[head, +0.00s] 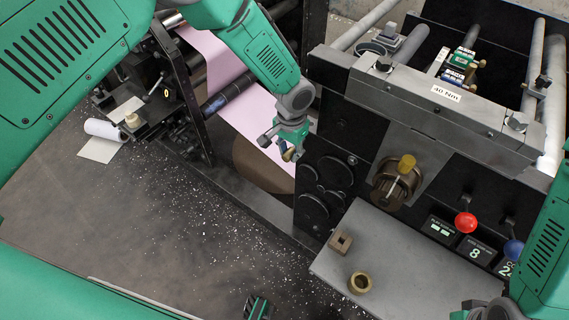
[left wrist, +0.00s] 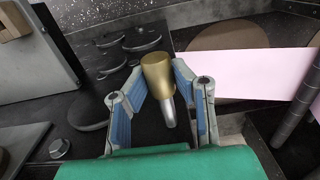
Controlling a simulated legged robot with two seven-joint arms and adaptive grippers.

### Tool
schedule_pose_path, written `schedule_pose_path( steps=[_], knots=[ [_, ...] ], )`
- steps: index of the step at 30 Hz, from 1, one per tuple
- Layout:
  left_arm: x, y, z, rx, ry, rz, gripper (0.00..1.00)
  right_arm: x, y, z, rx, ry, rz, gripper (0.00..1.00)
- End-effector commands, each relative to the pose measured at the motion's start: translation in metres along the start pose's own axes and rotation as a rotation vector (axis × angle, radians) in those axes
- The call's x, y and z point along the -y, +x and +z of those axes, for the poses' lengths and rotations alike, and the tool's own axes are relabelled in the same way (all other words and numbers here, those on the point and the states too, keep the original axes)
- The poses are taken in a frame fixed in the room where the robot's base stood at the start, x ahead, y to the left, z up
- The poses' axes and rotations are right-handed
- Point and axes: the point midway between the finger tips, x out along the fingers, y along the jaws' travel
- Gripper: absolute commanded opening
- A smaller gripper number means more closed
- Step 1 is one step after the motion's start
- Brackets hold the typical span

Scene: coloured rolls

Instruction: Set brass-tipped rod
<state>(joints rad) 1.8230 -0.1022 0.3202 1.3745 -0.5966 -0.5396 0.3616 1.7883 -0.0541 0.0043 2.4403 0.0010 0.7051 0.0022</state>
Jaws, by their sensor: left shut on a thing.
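The rod is tilted and clear of the panel. In the head view only a small brass bit of it (head: 288,155) shows, mostly hidden by the fingers. A brass knob (head: 405,164) sits in a bronze round fitting (head: 392,190) on the machine front.
A grey shelf (head: 400,255) juts from the machine, holding a brown square block (head: 340,242) with a hole and a brass ring (head: 360,283). Red (head: 465,221) and blue (head: 513,249) ball levers stand at right. The pink web (head: 235,100) runs left of the panel.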

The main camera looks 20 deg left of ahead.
Motion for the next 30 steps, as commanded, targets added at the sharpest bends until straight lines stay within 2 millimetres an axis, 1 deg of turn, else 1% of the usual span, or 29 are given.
schedule_pose_path(
  steps=[1,8,9,10,19,22,26,30],
  knots=[
    [-0.002,0.0,-0.002,-0.007,0.001,0.006,0.0,0.0,0.001,0.0,0.0,0.0,0.0,0.4],
    [-0.003,-0.002,-0.002,-0.009,0.001,0.007,0.0,0.0,-0.001,0.0,-0.001,-0.001,0.0,0.4],
    [-0.003,-0.002,-0.003,-0.009,0.001,0.006,0.33,0.0,-0.001,0.0,-0.001,-0.001,0.0,0.4],
    [-0.003,-0.002,-0.003,-0.009,0.001,0.006,0.43,0.0,-0.001,0.0,-0.001,-0.001,0.0,0.4],
    [-0.004,-0.002,-0.002,-0.007,0.001,0.006,0.43,0.0,-0.001,0.0,0.0,-0.001,0.0,0.4],
    [-0.004,-0.007,-0.003,-0.008,0.001,0.006,0.43,0.0,-0.002,0.003,-0.003,-0.001,0.0,0.4],
    [-0.003,-0.026,-0.003,-0.01,0.001,0.006,0.43,0.0,-0.002,0.003,-0.004,-0.001,0.0,0.4],
    [-0.003,-0.056,-0.003,-0.011,0.0,0.006,0.43,0.001,-0.002,0.003,-0.004,-0.001,0.0,0.4]
  ],
)
